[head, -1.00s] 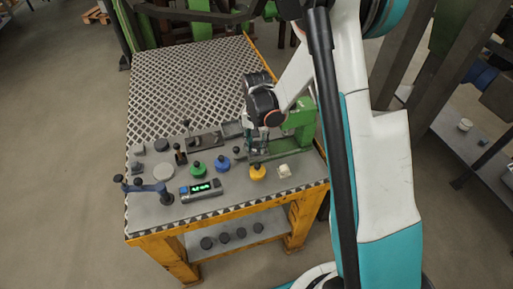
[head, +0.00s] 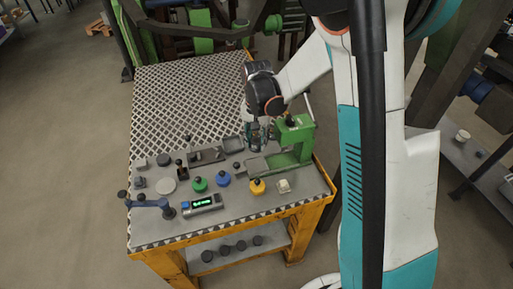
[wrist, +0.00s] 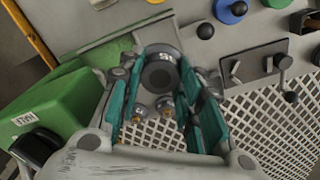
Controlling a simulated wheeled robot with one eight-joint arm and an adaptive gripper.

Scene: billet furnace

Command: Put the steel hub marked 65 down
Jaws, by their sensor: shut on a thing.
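In the head view my gripper (head: 257,140) is over the back part of the table, just left of the green press (head: 297,138). The hub is mostly hidden there by the fingers. I cannot tell how high it is above the surface below it.
The press's grey bed (head: 262,167) lies in front of my gripper. Green (head: 199,184), blue (head: 223,179) and yellow (head: 257,187) knobbed pieces stand on the table. A display box (head: 203,203) is at the front. The mesh top (head: 185,95) at the back left is clear.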

